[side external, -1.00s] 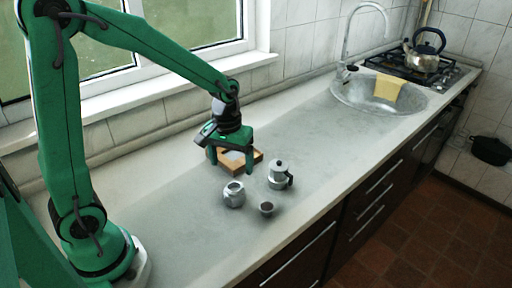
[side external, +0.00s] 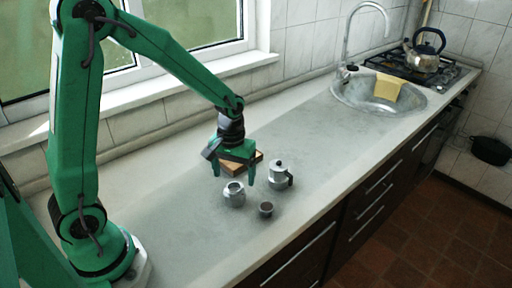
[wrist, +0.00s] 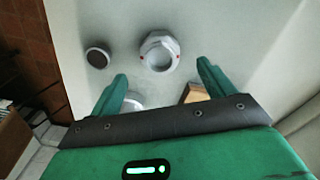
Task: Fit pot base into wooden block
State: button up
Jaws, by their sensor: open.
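The pot base (side external: 234,196), a silver faceted open-topped vessel, stands upright on the counter. In the wrist view the pot base (wrist: 160,52) lies just beyond my fingertips, roughly between their lines, with small red marks on its sides. My gripper (side external: 234,177) is open and empty, fingers pointing down, above and behind the pot base and apart from it; both fingers also show in the wrist view (wrist: 162,73). The wooden block (side external: 229,166) lies on the counter behind my gripper, which partly hides it. A corner of the wooden block (wrist: 195,93) shows beside my right finger.
A silver pot top with lid and dark handle (side external: 281,176) stands right of my gripper. A small cup with dark contents (side external: 266,208) sits in front, near the pot base. The counter toward the sink (side external: 350,95) is clear.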

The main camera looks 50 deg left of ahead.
aim_at(234, 185)
jog(key=shift+s+f, duration=0.1)
jog(key=shift+f, duration=2.45)
jog(key=shift+c, duration=0.4)
jog(key=c, duration=1.2)
jog(key=shift+o, duration=0.2)
jog(key=shift+r, duration=0.25)
jog(key=shift+r, duration=0.55)
jog(key=r, duration=0.3)
jog(key=shift+d, duration=0.25)
jog(key=s+d+r, duration=0.5)
jog(key=d+r, duration=0.1)
jog(key=d, duration=0.3)
jog(key=shift+s+d+r, duration=0.25)
jog(key=shift+s+d, duration=0.1)
jog(key=shift+w, duration=0.15)
